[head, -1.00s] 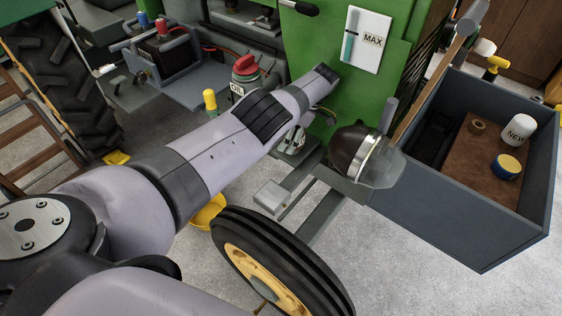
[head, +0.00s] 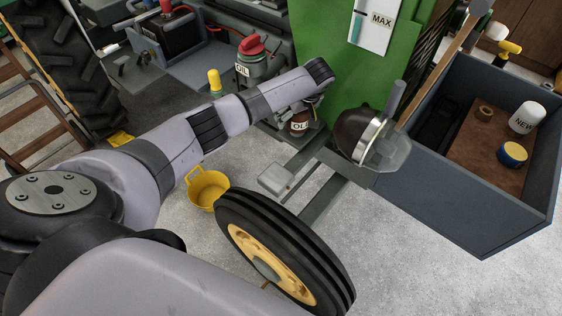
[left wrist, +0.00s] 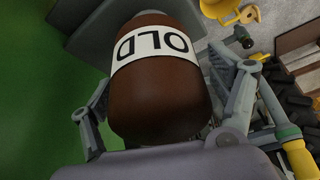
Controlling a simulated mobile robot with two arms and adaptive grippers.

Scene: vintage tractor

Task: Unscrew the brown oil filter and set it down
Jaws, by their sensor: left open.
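The brown oil filter (head: 299,124), with a white OLD label, is beneath the green tractor body, beside the grey frame. It fills the middle of the left wrist view (left wrist: 150,100). My left gripper (head: 303,108) is at the filter, partly hidden behind its own wrist in the head view. In the left wrist view its two fingers stand apart, one on each side of the filter; I cannot tell whether they touch it. My right gripper is not in view.
A yellow bucket (head: 207,188) stands on the floor left of the front wheel (head: 280,250). A headlight (head: 362,134) is right of the gripper. A grey crate (head: 455,205) at right holds a white NEW filter (head: 526,117).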

